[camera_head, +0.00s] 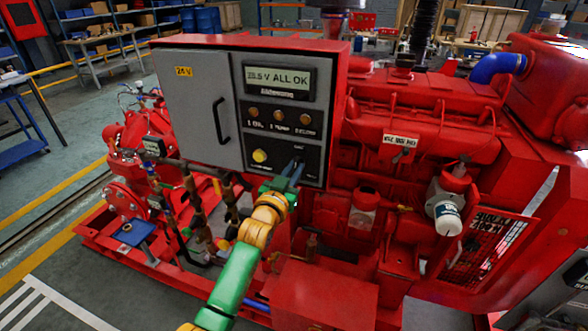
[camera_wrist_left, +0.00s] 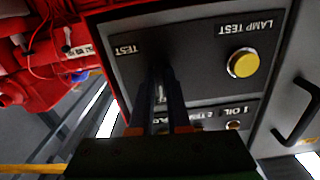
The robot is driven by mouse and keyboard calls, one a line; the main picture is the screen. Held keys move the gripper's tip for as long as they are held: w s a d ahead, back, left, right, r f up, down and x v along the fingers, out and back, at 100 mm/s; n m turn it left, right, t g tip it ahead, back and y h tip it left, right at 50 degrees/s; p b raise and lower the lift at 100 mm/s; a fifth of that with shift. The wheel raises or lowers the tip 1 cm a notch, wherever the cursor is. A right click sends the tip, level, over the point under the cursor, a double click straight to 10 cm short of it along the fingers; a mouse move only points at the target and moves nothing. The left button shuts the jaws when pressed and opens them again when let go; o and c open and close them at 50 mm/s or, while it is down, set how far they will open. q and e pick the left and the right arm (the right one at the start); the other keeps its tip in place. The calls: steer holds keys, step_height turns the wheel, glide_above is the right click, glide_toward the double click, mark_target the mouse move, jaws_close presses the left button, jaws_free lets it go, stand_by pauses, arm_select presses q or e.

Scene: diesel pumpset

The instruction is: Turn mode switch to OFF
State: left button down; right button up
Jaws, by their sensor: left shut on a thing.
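The wrist view is upside down and shows the two dark fingers (camera_wrist_left: 160,88) against the panel, hiding most of the knob. The knob's pointing direction and the OFF mark cannot be made out. My right gripper is not in view.
A yellow lamp-test button (camera_head: 259,156) is left of the switch. A lit display (camera_head: 276,80) reads ALL OK above several indicator lamps. A black door handle (camera_head: 221,120) is further left. Red engine parts (camera_head: 420,130) crowd the right; open floor (camera_head: 60,250) lies left.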

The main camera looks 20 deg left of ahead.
arm_select(q)
steer(key=shift+r, duration=0.4)
steer(key=c, duration=1.2)
jaws_free()
steer(key=o, duration=0.3)
steer(key=shift+f, duration=0.2)
steer(key=shift+s+f, duration=0.1)
steer(key=shift+s, duration=0.4)
steer(key=s, duration=0.6)
steer(key=shift+a+b, duration=0.15)
steer(key=shift+b, duration=0.2)
